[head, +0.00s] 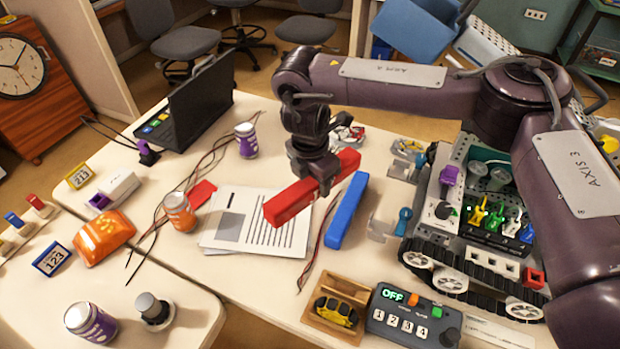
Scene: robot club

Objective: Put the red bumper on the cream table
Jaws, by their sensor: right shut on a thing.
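The red bumper (296,204) is a long red bar. My right gripper (316,172) is shut on it near its middle, reaching down from above. The bar slants from lower left to upper right, over the printed sheet (236,222) on the cream table (262,272). I cannot tell how large the gap under the bar is. The fingers hide part of it. A similar blue bar (346,210) lies on the table just right of the red one. My left gripper is not in view.
A tracked robot (440,252) stands at the right, with a control box (408,316) and wooden tray (312,318) in front. An orange can (179,212), purple can (246,140) and laptop (196,104) stand left. Bare tabletop lies in front of the sheet.

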